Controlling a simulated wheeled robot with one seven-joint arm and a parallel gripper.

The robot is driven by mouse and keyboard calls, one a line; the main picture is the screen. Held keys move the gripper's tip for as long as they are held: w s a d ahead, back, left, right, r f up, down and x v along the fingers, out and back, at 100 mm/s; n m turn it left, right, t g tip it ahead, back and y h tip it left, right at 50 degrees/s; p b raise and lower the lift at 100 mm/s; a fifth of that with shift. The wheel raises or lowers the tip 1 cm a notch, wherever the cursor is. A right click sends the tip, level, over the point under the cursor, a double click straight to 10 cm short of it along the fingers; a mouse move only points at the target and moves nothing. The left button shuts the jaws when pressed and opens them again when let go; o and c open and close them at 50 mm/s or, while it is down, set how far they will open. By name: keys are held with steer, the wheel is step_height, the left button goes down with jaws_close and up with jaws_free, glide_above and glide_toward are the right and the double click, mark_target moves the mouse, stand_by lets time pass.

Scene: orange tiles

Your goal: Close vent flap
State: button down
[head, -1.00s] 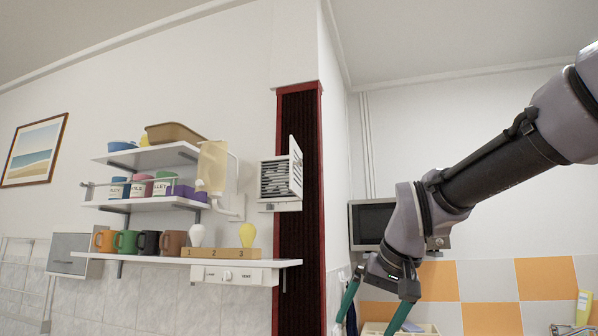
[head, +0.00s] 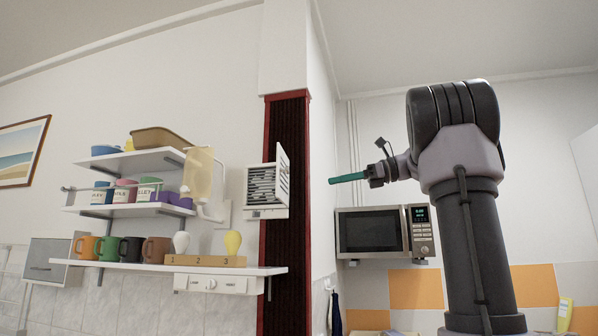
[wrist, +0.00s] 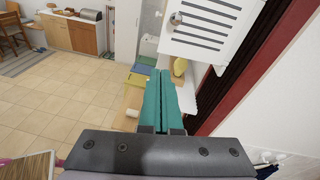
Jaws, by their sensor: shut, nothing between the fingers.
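The white vent (head: 262,190) is mounted on the wall left of the dark red-framed column, with dark slats on its front. Its white slotted flap (head: 283,176) stands swung open at the vent's right side. In the wrist view the slotted flap (wrist: 213,27) shows at the top, just beyond and right of my fingertips, with a small knob on it. My gripper (head: 331,181) points left toward the vent, right of the flap and apart from it. Its teal fingers are together and empty, and they also show in the wrist view (wrist: 161,78).
Shelves (head: 150,160) with cups, canisters and a dispenser (head: 198,176) hang left of the vent. A lower shelf (head: 170,267) holds mugs and a numbered wooden block. A microwave (head: 385,232) stands behind my arm. The space between gripper and flap looks clear.

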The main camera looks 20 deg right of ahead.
steer(key=w+d+r+m+y, duration=0.1)
steer(key=d+r, duration=0.2)
steer(key=r, duration=0.1)
glide_toward(288, 170)
steer(key=shift+y, duration=0.3)
steer(key=x, duration=0.6)
steer(key=shift+w+a+f, duration=0.2)
steer(key=shift+w, duration=0.35)
steer(key=shift+a, duration=0.15)
